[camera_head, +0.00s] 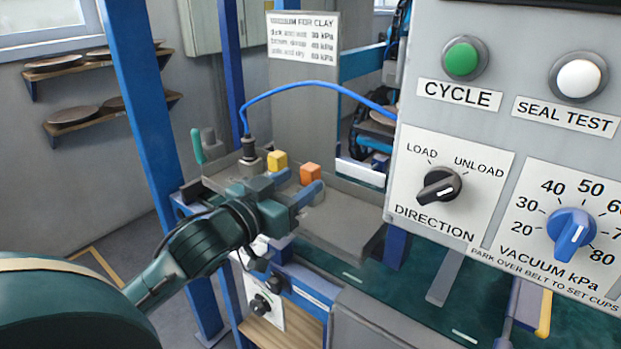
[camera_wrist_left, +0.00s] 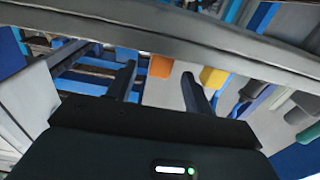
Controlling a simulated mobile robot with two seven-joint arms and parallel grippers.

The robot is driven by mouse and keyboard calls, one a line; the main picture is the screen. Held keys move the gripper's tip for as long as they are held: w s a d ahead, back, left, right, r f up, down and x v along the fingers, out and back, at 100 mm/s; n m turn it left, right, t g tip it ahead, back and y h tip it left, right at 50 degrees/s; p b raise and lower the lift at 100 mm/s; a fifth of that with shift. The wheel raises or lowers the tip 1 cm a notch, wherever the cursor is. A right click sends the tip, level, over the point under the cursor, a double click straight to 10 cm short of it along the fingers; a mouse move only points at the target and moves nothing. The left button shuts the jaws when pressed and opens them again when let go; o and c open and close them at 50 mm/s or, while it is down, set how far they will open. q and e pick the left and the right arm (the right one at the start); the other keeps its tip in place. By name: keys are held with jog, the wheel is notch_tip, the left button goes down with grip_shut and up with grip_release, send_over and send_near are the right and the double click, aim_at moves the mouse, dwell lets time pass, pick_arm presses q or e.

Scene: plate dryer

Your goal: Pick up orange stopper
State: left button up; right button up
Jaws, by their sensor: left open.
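The orange stopper (camera_head: 311,173) stands on the grey bench tray (camera_head: 345,232), just beyond my left gripper. My left gripper (camera_head: 297,186) is open, with its fingers pointing toward the stoppers. In the left wrist view the orange stopper (camera_wrist_left: 160,66) shows in the gap between the two open fingers (camera_wrist_left: 159,88), ahead of the tips and nearer the left finger. I cannot tell whether a finger touches it. Its lower part is partly hidden by my gripper in the head view. My right gripper is not in view.
A yellow stopper (camera_head: 277,160) stands left of the orange one, and shows in the left wrist view (camera_wrist_left: 213,76) beside the right finger. A dark fitting (camera_head: 249,150) carries a blue hose (camera_head: 310,84). The control panel (camera_head: 500,130) fills the right side.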

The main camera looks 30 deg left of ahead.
aim_at(305, 175)
pick_arm(q)
jog(key=w, duration=0.3)
jog(key=shift+w+r, duration=0.1)
jog(key=shift+w, duration=0.25)
jog(key=shift+w+d+p, duration=0.15)
jog(key=shift+w+p, duration=0.15)
jog(key=shift+w, duration=0.2)
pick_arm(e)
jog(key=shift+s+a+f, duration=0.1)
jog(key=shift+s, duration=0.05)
pick_arm(q)
jog(key=shift+c, duration=0.3)
jog(key=c, duration=1)
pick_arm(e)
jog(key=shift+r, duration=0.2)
